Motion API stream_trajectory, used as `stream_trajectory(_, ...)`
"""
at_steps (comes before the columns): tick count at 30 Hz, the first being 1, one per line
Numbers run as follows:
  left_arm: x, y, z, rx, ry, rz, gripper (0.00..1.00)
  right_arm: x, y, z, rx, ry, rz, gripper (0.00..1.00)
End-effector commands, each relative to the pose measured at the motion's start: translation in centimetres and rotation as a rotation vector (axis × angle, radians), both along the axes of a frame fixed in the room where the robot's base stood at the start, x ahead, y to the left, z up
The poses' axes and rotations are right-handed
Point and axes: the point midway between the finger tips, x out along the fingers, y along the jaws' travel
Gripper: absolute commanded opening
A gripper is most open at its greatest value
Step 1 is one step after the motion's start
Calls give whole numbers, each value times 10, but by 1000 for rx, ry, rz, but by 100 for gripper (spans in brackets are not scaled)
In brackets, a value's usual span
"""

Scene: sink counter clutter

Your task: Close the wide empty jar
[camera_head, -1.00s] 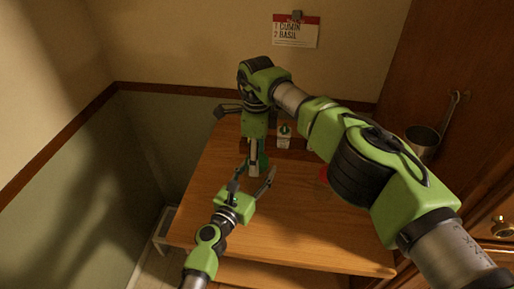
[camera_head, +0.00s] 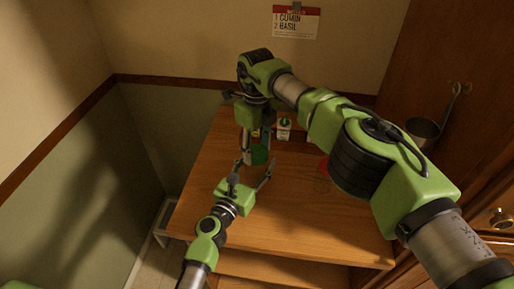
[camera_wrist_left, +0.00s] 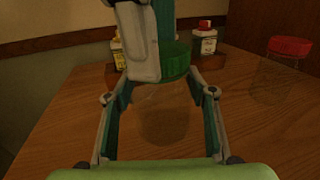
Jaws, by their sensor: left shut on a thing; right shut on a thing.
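The wide empty jar (camera_wrist_left: 165,122) is clear glass and hard to see. It stands upright on the wooden counter between the fingers of my left gripper (camera_wrist_left: 163,98), which is shut on it; in the head view my left gripper (camera_head: 251,181) reaches in from the front. My right gripper (camera_head: 251,158) comes down from above, shut on a green lid (camera_wrist_left: 177,62), which also shows in the head view (camera_head: 261,154). The lid is level, over the jar's mouth. I cannot tell whether it touches the rim.
A clear jar with a red lid (camera_wrist_left: 289,47) stands to the right on the counter (camera_head: 235,228). Small bottles, one with a green cap (camera_head: 284,124) and one with a red cap (camera_wrist_left: 204,38), stand at the back. The front of the counter is clear.

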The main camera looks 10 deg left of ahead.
Motion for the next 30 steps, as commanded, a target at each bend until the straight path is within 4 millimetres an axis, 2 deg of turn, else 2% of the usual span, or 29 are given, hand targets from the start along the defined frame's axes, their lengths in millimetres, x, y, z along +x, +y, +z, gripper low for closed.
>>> stream_trajectory(6,0,0,0,0,0,-1,0,0,1,0,0,-2,-408,19)
stream_trajectory(12,0,0,0,0,0,-1,0,0,1,0,0,-2,-726,19)
stream_trajectory(17,0,-1,0,0,0,-1,0,0,1,0,0,-2,-723,19)
stream_trajectory(18,0,-1,0,0,0,-1,0,0,1,0,0,-2,-723,55)
stream_trajectory(19,0,-1,0,0,0,-1,0,0,1,0,0,-2,-722,63)
stream_trajectory(30,0,0,0,-1,0,-1,0,0,1,1,0,-2,-720,64)
